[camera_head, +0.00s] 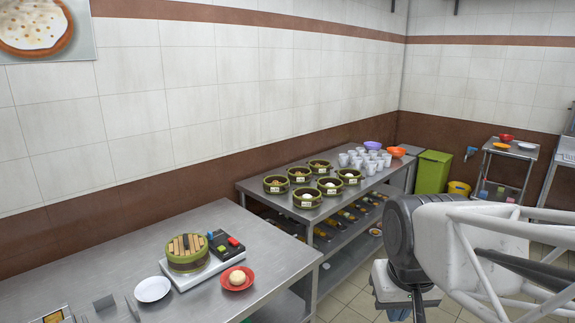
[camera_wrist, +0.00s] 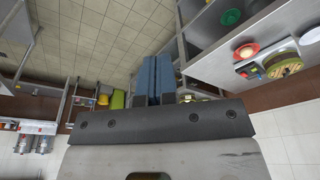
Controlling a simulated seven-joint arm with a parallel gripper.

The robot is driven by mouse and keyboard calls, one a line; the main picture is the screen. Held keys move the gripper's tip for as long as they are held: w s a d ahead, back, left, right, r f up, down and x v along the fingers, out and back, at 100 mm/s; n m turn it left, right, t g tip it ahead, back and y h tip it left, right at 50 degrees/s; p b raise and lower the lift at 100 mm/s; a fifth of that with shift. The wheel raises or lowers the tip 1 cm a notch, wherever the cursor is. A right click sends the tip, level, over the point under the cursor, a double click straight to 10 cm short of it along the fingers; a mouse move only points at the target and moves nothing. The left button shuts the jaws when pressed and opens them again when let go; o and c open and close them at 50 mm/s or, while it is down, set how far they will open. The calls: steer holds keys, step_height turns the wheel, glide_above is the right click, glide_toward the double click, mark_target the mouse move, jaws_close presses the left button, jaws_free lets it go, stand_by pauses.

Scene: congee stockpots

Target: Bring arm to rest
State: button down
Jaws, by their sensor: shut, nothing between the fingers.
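My arm shows at the right of the head view, its white and black links raised in front of the floor and clear of the tables. My gripper shows in the wrist view (camera_wrist: 155,75) as two blue-grey fingers pressed together with nothing between them. In the head view its end is partly hidden by the arm and cut by the lower edge. No object is in contact with the fingers.
The near steel table holds a bamboo steamer (camera_head: 187,253), a white plate (camera_head: 152,289) and a red bowl with a bun (camera_head: 237,278). The far table carries several small steamers and white cups (camera_head: 365,158). A green bin (camera_head: 432,172) stands behind. Floor is open.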

steer(key=s, duration=0.1)
steer(key=s+f, duration=0.1)
steer(key=s, duration=0.1)
steer(key=s+d+f, duration=0.1)
steer(key=shift+s, duration=0.3)
steer(key=shift+w, duration=0.1)
stand_by(1.6)
steer(key=w+a+r, duration=0.1)
steer(key=w+a, duration=0.3)
steer(key=w, duration=0.8)
steer(key=w+a+r+n+g, duration=0.1)
steer(key=w+a, duration=0.4)
steer(key=w, duration=0.6)
steer(key=w+a+r, duration=0.2)
steer(key=w+a, duration=0.2)
steer(key=w, duration=0.8)
steer(key=w+a+f+n, duration=0.1)
steer(key=w+a+f, duration=0.8)
steer(key=w+a, duration=0.3)
steer(key=w+a+f+n+g, duration=0.1)
steer(key=w+a+f, duration=0.9)
steer(key=w+a, duration=0.2)
steer(key=shift+w+a+f, duration=0.2)
steer(key=shift+w+a, duration=0.2)
steer(key=shift+w, duration=0.55)
